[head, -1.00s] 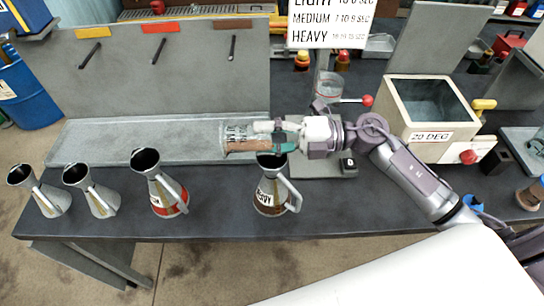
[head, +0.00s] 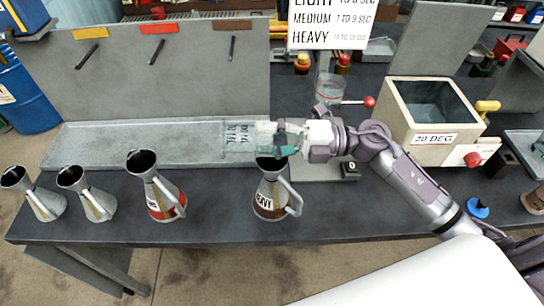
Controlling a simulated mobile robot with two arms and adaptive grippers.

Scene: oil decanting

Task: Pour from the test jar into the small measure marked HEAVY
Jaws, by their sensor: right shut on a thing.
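The test jar (head: 240,138) is clear glass with dark markings. It lies on its side in the air, and I see no brown oil in it. My right gripper (head: 279,139) is shut on the jar near its right end. The small measure marked HEAVY (head: 268,205) is a metal jug with a brown band, upright on the bench just below the gripper. Its mouth is partly hidden by the jar and gripper, so I cannot see the liquid inside. My left gripper is not in view.
A grey tray (head: 110,143) lies behind. A bath marked 20 DEG (head: 433,140) stands at the right.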

